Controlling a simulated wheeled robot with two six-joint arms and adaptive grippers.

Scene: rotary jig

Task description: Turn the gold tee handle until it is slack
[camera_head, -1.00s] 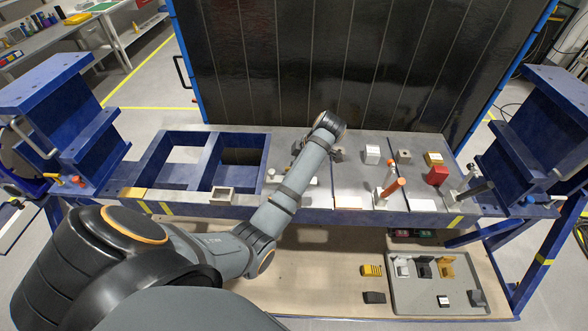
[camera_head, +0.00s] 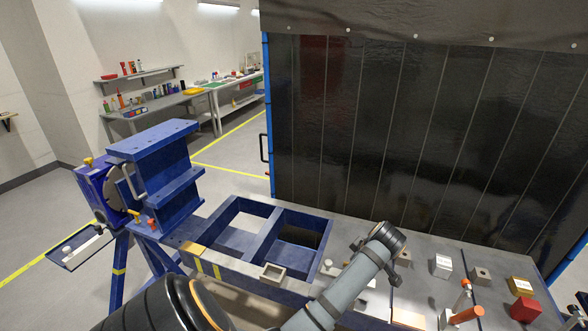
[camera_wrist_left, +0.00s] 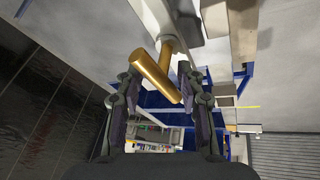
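My left gripper (camera_wrist_left: 160,82) is open, with one dark finger on each side of the bar. I cannot tell whether either finger touches it. In the head view my left wrist (camera_head: 384,240) is over the grey bench top, and the gold handle is hidden there. My right gripper is in neither view.
The grey bench top (camera_head: 425,285) carries a white block (camera_head: 443,262), a red block (camera_head: 525,310) and an orange-handled clamp (camera_head: 466,314) to the right. A blue frame with openings (camera_head: 265,225) is left of my wrist. A blue upright fixture (camera_head: 160,160) stands farther left.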

